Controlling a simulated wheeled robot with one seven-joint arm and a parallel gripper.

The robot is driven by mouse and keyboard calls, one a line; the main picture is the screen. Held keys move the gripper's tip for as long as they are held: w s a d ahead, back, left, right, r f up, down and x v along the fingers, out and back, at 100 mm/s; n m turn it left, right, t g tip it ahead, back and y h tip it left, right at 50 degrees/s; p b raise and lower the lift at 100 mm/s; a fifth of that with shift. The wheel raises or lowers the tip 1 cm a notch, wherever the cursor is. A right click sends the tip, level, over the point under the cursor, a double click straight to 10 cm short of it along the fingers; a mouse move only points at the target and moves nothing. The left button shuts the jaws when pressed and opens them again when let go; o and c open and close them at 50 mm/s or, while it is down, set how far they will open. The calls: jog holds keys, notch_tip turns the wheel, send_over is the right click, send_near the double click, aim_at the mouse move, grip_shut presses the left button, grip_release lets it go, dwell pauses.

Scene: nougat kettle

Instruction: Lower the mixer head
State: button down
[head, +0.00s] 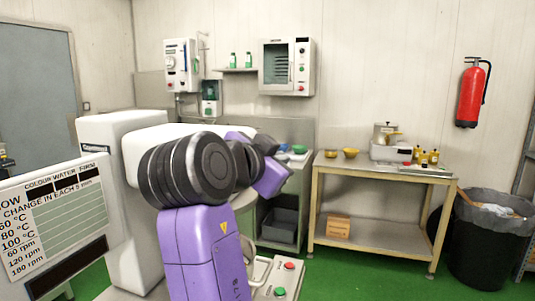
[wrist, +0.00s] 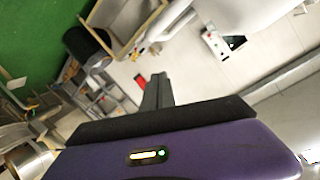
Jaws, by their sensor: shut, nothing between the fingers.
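The white mixer (head: 128,255) stands at the left of the head view, close to me. Its white head (head: 150,135) extends to the right behind my purple arm, which hides much of it, so I cannot tell its exact tilt. My gripper (wrist: 160,77) points out into the room in the wrist view, with its dark fingers together and nothing between them. In the head view the fingers are hidden behind my arm. A smooth white rounded surface at the upper right of the wrist view may be part of the mixer; I cannot tell.
A control box (head: 280,278) with red and green buttons stands low beside my arm. A panel with a chart (head: 60,215) is at the near left. A steel table (head: 385,233) with bowls stands behind, a black bin (head: 485,245) at right. Green floor (head: 370,272) shows between.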

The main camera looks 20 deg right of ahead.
jog(key=w+f, duration=0.1)
jog(key=f, duration=0.1)
jog(key=w+f+p, duration=0.1)
jog(key=f, duration=0.1)
jog(key=shift+w+a, duration=0.15)
jog(key=shift+a, duration=0.05)
dwell(0.3)
